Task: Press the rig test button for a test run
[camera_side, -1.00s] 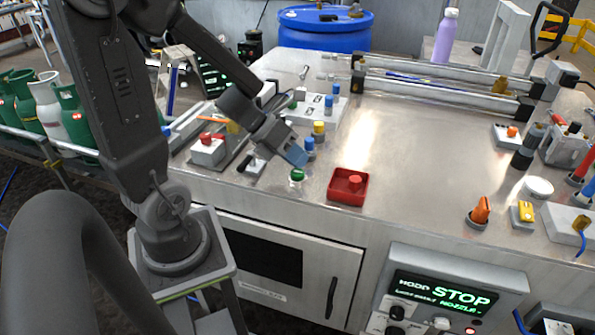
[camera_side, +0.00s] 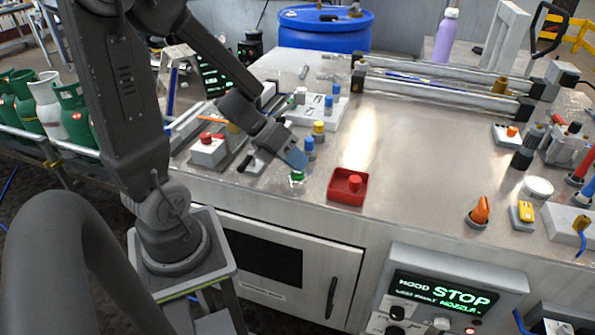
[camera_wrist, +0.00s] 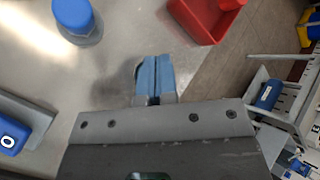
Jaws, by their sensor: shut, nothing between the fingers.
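A green button (camera_side: 297,176) stands near the front edge of the metal bench in the side view. My gripper (camera_side: 297,163) is shut and empty, its blue fingertips pointing down right over the green button and covering part of it; whether they touch I cannot tell. In the wrist view my closed blue fingertips (camera_wrist: 155,75) show side by side, and the green button is hidden behind them, with only a dark rim at their left. No readable label marks any button as the rig test.
A red tray (camera_side: 335,196) with a red knob (camera_side: 354,183) sits just right of my gripper. Blue-topped (camera_side: 309,145) and yellow-topped (camera_side: 319,128) posts stand close behind it. The bench's middle is clear. A panel screen (camera_side: 443,293) below reads STOP.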

